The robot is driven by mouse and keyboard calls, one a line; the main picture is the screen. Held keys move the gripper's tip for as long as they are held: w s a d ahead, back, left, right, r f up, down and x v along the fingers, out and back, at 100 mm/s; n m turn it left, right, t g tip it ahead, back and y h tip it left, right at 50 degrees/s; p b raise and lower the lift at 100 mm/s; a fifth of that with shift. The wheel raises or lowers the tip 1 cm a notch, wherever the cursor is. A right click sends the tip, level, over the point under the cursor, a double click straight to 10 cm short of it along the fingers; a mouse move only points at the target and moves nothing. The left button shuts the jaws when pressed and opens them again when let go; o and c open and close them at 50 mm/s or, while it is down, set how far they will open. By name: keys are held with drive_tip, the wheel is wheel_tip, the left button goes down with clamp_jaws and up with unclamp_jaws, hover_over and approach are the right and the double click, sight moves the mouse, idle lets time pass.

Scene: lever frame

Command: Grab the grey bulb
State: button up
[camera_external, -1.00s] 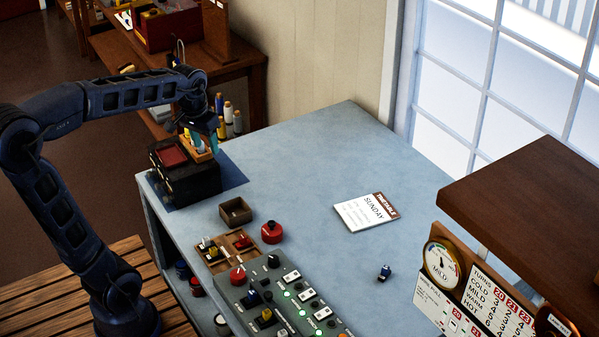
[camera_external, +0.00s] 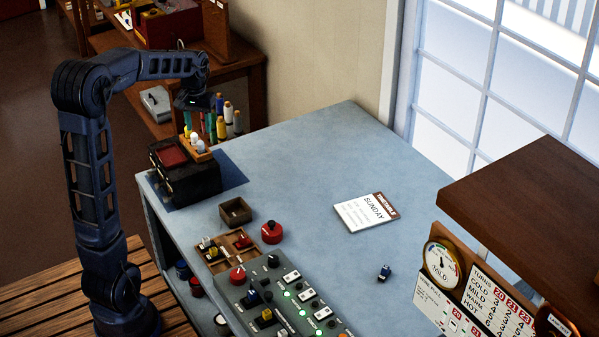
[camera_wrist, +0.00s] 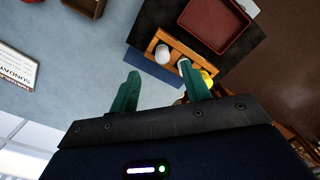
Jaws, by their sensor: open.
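Two pale, whitish-grey bulbs stand in a small orange-brown wooden rack (camera_external: 206,155) on the black box; I cannot tell which is the grey one. In the wrist view, one bulb (camera_wrist: 162,53) shows clear of the fingers at the left end of the rack (camera_wrist: 188,43). The other bulb (camera_wrist: 182,67) is partly hidden by the right finger. My gripper (camera_external: 198,127) points down above the rack, its teal fingers apart. In the wrist view, my gripper (camera_wrist: 159,72) has nothing between its fingertips.
The black box (camera_external: 190,184) bears a red tray (camera_external: 172,154) beside the rack. An open wooden box (camera_external: 235,211), a red knob (camera_external: 271,232) and a control panel stand nearer on the blue-grey table. Bottles or spools stand on the shelf behind.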

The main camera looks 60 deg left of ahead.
sight(200, 142)
drive_tip(key=shift+a+f, duration=0.15)
drive_tip(key=shift+f, duration=1.8)
drive_tip(key=shift+a+f, duration=0.1)
drive_tip(key=shift+f, duration=1.8)
clamp_jaws()
